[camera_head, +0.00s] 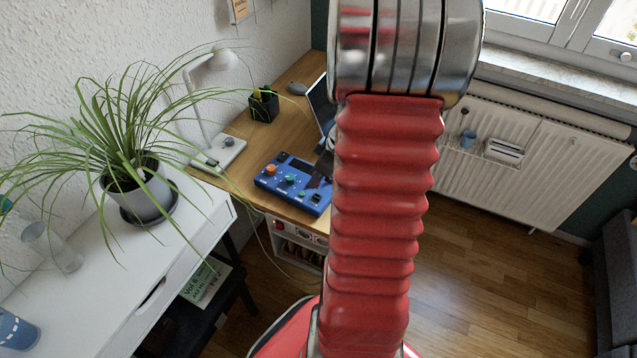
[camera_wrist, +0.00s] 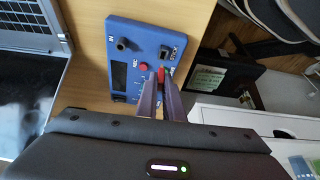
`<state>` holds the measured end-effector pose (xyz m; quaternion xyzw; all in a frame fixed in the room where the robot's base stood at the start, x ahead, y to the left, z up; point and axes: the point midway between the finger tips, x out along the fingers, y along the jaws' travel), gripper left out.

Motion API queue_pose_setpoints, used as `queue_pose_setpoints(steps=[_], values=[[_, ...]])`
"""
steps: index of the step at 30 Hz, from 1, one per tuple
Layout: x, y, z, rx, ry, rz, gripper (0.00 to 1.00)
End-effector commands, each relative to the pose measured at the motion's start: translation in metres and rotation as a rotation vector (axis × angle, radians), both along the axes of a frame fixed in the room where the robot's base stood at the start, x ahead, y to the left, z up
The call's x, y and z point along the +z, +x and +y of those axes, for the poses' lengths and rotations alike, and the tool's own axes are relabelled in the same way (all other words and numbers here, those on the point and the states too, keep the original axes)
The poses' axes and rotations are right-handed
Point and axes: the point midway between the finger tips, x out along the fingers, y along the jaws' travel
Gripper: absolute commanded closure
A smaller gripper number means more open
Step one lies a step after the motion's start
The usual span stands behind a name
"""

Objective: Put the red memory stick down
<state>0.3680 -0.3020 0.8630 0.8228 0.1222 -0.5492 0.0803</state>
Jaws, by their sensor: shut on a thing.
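The red memory stick (camera_wrist: 161,75) shows in the wrist view as a small red piece between my fingertips. My gripper (camera_wrist: 158,80) is shut on it. The fingertips are over the edge of a blue box (camera_wrist: 119,47) with knobs and a dark display; I cannot tell whether the stick touches the box. In the head view the blue box (camera_head: 270,180) lies on the wooden desk (camera_head: 241,128), left of my red arm. The stick cannot be made out in that view, and my arm hides most of my gripper.
A lamp (camera_head: 217,62) and a dark pen holder (camera_head: 264,103) stand on the desk. A laptop (camera_head: 319,103) is partly hidden by my arm. The wooden floor at right is clear.

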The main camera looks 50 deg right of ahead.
Motion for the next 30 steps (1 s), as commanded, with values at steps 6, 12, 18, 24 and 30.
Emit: queue_pose_setpoints(steps=[6, 12, 18, 24, 30], values=[[-0.026, 0.000, 0.001, 0.001, 0.002, 0.002, 1.00], [-0.029, 0.000, 0.000, 0.001, 0.000, 0.001, 1.00], [-0.029, 0.000, 0.001, 0.001, 0.000, 0.001, 0.85], [-0.029, 0.000, 0.001, 0.001, 0.000, 0.001, 0.74], [-0.029, 0.000, 0.001, 0.002, 0.000, 0.001, 0.74]])
